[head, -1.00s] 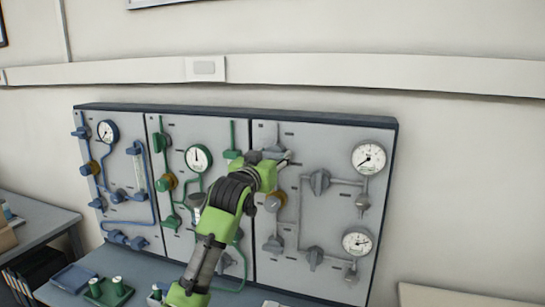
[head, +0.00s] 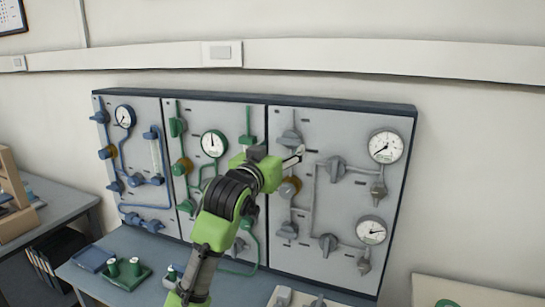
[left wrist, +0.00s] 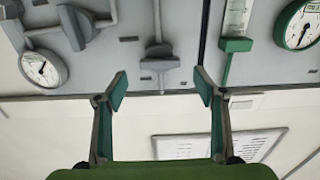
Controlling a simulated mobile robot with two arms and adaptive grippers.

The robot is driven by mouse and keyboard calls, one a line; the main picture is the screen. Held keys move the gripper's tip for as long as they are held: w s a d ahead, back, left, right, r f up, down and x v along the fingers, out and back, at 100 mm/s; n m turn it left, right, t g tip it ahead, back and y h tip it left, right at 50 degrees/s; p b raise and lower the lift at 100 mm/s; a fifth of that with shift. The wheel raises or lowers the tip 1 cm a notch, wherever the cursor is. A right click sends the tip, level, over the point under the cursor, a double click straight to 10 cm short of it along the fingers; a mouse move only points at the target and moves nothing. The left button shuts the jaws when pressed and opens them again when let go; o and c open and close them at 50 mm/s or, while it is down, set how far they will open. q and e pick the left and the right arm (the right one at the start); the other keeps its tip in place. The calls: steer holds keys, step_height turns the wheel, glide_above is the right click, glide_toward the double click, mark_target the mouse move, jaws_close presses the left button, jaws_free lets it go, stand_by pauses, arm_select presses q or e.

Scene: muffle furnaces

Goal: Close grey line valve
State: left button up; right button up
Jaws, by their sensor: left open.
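The grey line panel (head: 345,115) is the right-hand one of three wall panels, with grey pipes, knobs and two gauges. A grey valve (head: 290,138) sits at its upper left; several other grey valves are on it, such as the knob (head: 331,169) by the upper gauge. My left gripper (head: 296,160) is just below the upper-left valve in the picture, in front of the panel. In the left wrist view, its fingers (left wrist: 163,88) are spread and empty. A grey T-shaped fitting (left wrist: 160,54) appears between and beyond them, apart from both. My forearm hides part of the green panel.
The blue panel (head: 140,205) and green panel (head: 222,110) stand to the left. A green tray (head: 128,277) with small green-topped items and a blue tray (head: 93,258) lie on the bench below. A side desk with shelves stands at far left.

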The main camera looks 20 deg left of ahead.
arm_select(q)
steer(key=s, duration=0.5)
steer(key=shift+s+a, duration=0.1)
stand_by(0.5)
